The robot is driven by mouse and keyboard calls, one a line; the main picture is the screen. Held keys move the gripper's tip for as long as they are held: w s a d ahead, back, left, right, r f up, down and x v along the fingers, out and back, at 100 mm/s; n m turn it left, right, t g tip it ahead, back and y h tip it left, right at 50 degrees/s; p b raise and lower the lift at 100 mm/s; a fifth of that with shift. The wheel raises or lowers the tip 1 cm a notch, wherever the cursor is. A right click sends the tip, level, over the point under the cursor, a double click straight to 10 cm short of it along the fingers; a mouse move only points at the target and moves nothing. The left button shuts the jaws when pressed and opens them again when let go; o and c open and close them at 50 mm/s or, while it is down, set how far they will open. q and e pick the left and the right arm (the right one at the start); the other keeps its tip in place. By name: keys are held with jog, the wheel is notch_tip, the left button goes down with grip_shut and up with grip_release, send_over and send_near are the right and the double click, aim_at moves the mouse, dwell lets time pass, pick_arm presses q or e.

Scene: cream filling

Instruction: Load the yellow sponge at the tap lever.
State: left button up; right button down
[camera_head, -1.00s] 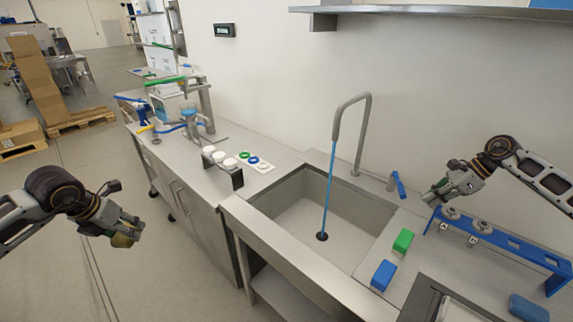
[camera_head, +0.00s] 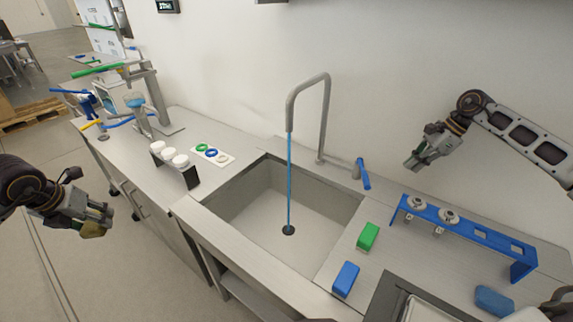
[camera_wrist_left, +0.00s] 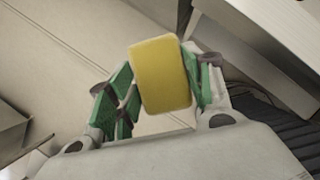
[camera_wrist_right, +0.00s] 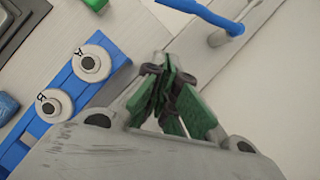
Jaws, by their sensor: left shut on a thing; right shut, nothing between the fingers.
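The yellow sponge (camera_wrist_left: 162,75) is held between the green fingers of my left gripper (camera_wrist_left: 155,88). In the head view, my left gripper (camera_head: 97,222) is at the far left over the floor, with the sponge (camera_head: 92,230) at its tip, looking dark. The tap lever (camera_head: 362,173) is blue and stands behind the sink's right back corner. The tap (camera_head: 327,115) runs a blue stream of water into the sink. My right gripper (camera_head: 420,160) is shut and empty, above the counter to the right of the lever. The lever (camera_wrist_right: 222,18) also shows at the top of the right wrist view.
The sink (camera_head: 330,225) is in the middle. A green sponge (camera_head: 368,237) and a blue sponge (camera_head: 346,279) lie on the counter at its right. White-capped jars (camera_head: 175,160) stand left of the sink.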

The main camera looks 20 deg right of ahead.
aim_at(364, 173)
jog(key=shift+s, duration=0.1)
jog(key=shift+a, duration=0.1)
